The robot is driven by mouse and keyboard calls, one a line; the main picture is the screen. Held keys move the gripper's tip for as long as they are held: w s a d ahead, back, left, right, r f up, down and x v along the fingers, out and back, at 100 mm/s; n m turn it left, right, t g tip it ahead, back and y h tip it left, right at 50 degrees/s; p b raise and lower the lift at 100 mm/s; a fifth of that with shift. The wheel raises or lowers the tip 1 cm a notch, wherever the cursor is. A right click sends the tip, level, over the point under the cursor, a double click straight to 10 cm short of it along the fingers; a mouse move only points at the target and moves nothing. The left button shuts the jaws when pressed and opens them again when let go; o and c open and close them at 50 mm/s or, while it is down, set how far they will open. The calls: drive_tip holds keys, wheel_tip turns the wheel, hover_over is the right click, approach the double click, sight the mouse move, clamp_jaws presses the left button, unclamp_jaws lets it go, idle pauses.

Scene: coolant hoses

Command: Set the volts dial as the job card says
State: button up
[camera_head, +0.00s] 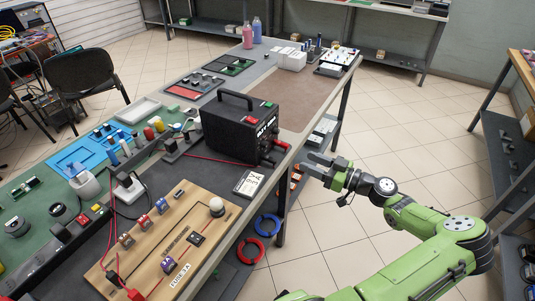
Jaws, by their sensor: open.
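A black bench power supply (228,132) with a carry handle stands on the bench near its right edge. Its front face (267,133) is turned to the right and seen at a steep angle. It bears white lettering and small knobs or terminals, but I cannot tell which is the volts dial or read its setting. A small black-and-white card (249,183), likely the job card, lies in front of the supply; its print is too small to read surely. My gripper (308,164) is open and empty, just off the bench's right edge, apart from the supply.
A wooden board (165,228) with a white knob, fuses and wires lies at the front. Red leads run along the bench. A brown mat (285,100) behind the supply is mostly clear. The floor to the right is open.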

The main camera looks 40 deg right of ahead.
sight(267, 145)
drive_tip(key=b+x, duration=0.2)
drive_tip(key=x, duration=1.2)
drive_tip(key=shift+s+a+f, duration=0.1)
drive_tip(key=shift+c, duration=0.2)
clamp_jaws()
